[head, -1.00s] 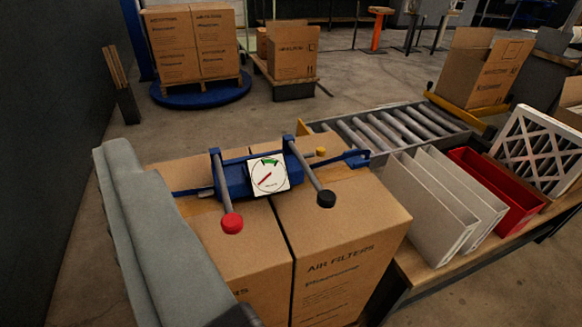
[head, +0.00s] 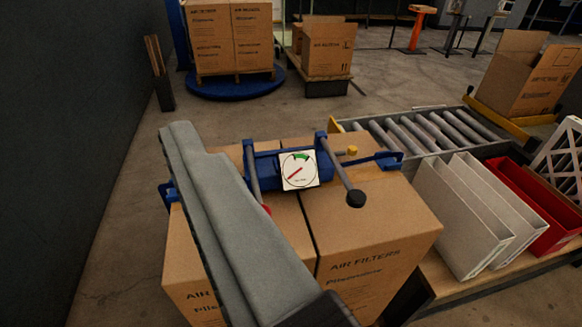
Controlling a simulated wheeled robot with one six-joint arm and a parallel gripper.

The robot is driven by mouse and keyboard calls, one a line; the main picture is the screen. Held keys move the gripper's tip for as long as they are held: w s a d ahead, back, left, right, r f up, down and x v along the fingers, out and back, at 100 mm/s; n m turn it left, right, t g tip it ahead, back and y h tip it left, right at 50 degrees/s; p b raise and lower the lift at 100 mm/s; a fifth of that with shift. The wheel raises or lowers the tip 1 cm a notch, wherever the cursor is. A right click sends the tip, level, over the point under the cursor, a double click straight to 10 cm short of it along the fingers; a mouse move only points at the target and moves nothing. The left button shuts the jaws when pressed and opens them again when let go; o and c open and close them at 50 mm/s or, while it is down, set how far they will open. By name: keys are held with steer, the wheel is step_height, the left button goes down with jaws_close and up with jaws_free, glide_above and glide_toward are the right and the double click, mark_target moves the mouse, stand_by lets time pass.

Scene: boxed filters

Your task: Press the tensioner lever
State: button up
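The blue strapping tensioner (head: 262,169) lies on top of two cardboard boxes labelled air filters (head: 368,225). It has a white dial gauge (head: 299,170) with a green zone at the top and a red needle pointing to the lower left. Two levers stick out toward me: one with a black knob (head: 356,198), in full view, and one with a red knob (head: 267,210), mostly hidden behind my grey arm. A small yellow knob (head: 352,150) shows at the tool's right. My gripper's fingers are not in view.
My arm crosses the left box. A roller conveyor (head: 420,130) runs behind. A dark wall (head: 60,130) is at the left.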

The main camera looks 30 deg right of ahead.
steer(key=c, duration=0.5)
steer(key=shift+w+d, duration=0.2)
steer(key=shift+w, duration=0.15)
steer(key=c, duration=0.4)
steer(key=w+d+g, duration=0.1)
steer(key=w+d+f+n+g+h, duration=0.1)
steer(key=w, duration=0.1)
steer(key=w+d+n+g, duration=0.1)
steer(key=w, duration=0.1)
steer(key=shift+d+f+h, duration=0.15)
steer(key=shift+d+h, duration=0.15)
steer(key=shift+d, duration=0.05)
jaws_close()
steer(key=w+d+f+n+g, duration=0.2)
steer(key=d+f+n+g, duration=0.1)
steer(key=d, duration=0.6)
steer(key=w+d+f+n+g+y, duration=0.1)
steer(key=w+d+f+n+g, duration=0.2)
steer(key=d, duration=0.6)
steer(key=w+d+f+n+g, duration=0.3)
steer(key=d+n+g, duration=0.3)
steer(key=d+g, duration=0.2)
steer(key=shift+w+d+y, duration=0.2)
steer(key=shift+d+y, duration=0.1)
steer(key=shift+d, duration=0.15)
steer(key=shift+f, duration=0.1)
